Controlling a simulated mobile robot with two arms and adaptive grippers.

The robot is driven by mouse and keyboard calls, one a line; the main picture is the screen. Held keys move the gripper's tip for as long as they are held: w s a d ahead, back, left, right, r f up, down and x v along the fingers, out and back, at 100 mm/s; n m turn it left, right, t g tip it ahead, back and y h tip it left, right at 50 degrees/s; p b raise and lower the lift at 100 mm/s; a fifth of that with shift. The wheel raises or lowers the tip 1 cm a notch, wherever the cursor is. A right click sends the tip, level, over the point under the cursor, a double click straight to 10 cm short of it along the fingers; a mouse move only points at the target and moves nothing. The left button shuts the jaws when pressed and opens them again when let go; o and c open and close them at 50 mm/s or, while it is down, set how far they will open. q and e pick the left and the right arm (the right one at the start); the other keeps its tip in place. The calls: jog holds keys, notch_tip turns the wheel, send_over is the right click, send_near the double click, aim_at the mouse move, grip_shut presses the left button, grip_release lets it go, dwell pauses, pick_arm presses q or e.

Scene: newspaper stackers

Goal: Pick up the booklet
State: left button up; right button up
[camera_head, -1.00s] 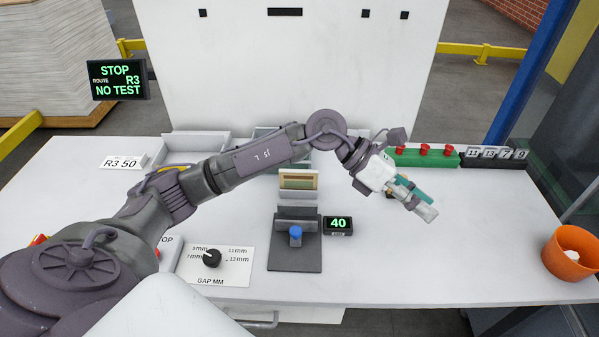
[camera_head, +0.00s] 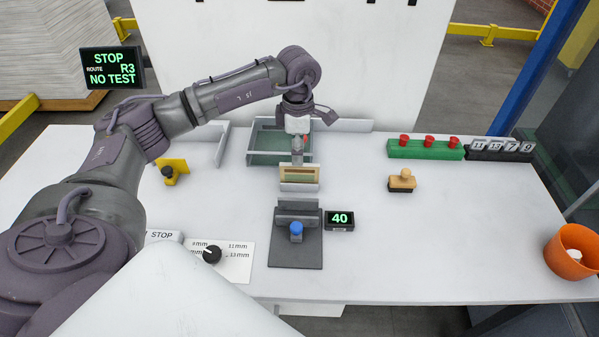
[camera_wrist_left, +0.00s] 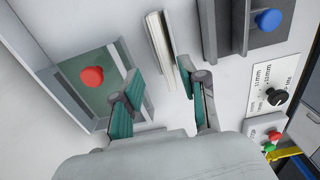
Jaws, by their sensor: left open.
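The booklet (camera_head: 299,174) looks like a cream and tan piece standing in a small pale holder at the middle of the table. In the left wrist view it is a thin pale upright strip (camera_wrist_left: 158,42). My left gripper (camera_head: 297,160) points down just behind and over it, partly hiding its top edge. In the left wrist view the gripper's teal fingers (camera_wrist_left: 160,92) are open, and the lower end of the strip shows between them. I cannot tell how far down the fingers reach. My right gripper is not in view.
A green-floored tray (camera_head: 255,158) with a red knob stands close behind. A grey fixture with a blue knob (camera_head: 297,229) is in front, beside the "40" display (camera_head: 339,219). A wooden stamp (camera_head: 402,181) and green button box (camera_head: 425,150) are right.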

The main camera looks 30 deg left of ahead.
aim_at(300, 167)
pick_arm(q)
jog(key=shift+s+d+f+p, duration=0.1)
jog(key=shift+f+p, duration=0.25)
jog(key=shift+f, duration=0.15)
jog(key=f, duration=0.1)
jog(key=f+p, duration=0.1)
jog(key=f, duration=0.1)
jog(key=shift+s+d+f+p, duration=0.1)
jog(key=shift+d+f+p, duration=0.2)
jog(key=shift+p, duration=0.1)
jog(key=shift+a+f, duration=0.1)
jog(key=shift+f, duration=0.45)
grip_shut()
